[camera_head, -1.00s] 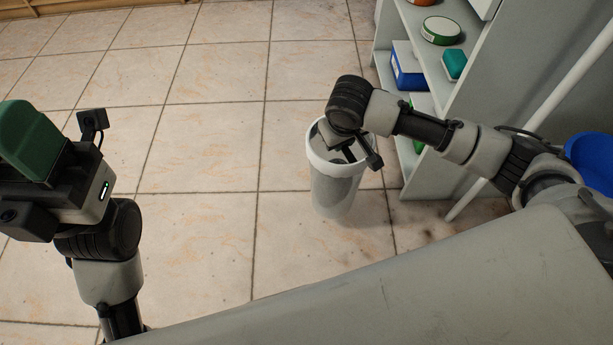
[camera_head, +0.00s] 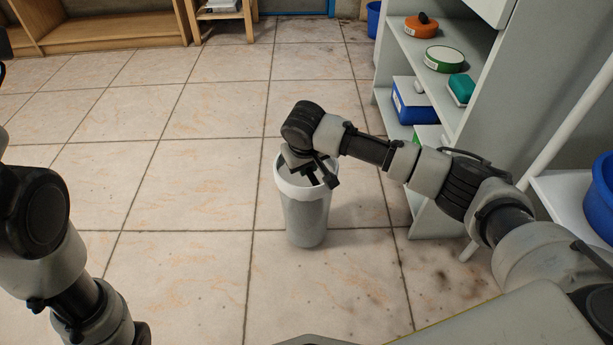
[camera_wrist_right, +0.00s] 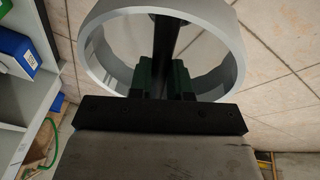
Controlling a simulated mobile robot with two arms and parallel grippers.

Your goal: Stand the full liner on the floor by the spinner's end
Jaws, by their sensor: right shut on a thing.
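The liner (camera_head: 304,218) is a grey, bin-like cylinder with a broad white rim. It is upright in the middle of the head view, over the tiled floor; I cannot tell whether its base touches the floor. My right gripper (camera_head: 312,175) points down into its mouth and is shut on it. In the right wrist view the liner's pale rim (camera_wrist_right: 234,52) surrounds the green fingers (camera_wrist_right: 163,78), which close at a dark bar across the opening. The liner's contents are hidden. My left gripper is out of view; only its arm shows at the left. I cannot identify the spinner.
A grey shelf unit (camera_head: 459,120) with small boxes and tins stands right of the liner. A blue tub (camera_head: 600,200) sits on a white stand at the far right. Wooden shelving (camera_head: 110,32) is at the back left. The tiled floor (camera_head: 185,200) left of the liner is clear.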

